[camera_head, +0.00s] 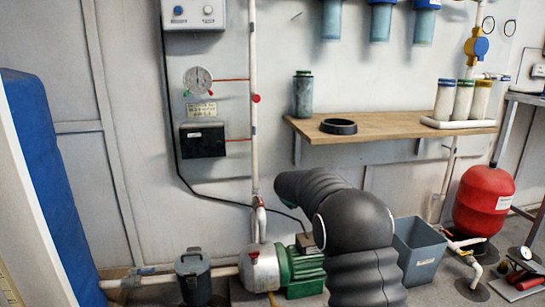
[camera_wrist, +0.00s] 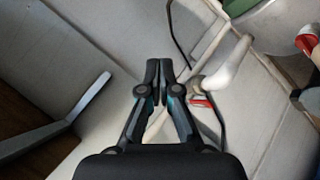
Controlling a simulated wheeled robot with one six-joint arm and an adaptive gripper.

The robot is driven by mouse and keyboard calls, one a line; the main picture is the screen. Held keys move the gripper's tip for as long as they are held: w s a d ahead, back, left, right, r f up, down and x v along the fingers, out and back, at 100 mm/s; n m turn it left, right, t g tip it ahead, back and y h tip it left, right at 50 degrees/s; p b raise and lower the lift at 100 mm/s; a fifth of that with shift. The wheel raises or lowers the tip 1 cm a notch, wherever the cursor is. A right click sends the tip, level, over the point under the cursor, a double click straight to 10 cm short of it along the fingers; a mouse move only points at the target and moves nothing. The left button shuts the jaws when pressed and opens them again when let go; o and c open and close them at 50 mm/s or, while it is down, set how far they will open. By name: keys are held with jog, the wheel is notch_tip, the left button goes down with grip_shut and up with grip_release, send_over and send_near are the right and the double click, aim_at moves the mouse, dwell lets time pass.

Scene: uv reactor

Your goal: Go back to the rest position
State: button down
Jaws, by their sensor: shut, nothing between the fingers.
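My gripper (camera_wrist: 159,85) shows in the wrist view with its two black fingers close together and nothing between them. Behind the fingers are the pale wall, a white pipe (camera_wrist: 232,68) with a red-handled valve (camera_wrist: 201,101), and a dark cable. In the head view my dark arm reaches in front of the wall beside the green pump (camera_head: 302,270); my gripper itself is hidden there.
A wooden shelf (camera_head: 400,127) on the wall holds a grey-green canister (camera_head: 303,95), a black ring (camera_head: 338,126) and several cartridges. A grey bin (camera_head: 420,252) and a red tank (camera_head: 484,202) stand to the right. A blue tank (camera_head: 45,180) stands left.

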jog(key=s+d+r+m+g+y+p, duration=0.1)
jog(key=s+d+r+m+g, duration=0.15)
jog(key=s, duration=1.45)
jog(key=s+d+r+m+g+p, duration=0.2)
jog(key=s+m, duration=0.1)
jog(key=s, duration=1.4)
jog(key=s+d+r+m+g+y+p, duration=0.1)
jog(key=s+d+r+m+g, duration=0.1)
jog(key=s, duration=1.5)
jog(key=s+d+r+m+t+p, duration=0.1)
jog(key=s+r+t, duration=0.1)
jog(key=s+r, duration=0.3)
jog(key=shift+d+t, duration=0.2)
jog(key=shift+t, duration=0.15)
jog(key=shift+r, duration=0.1)
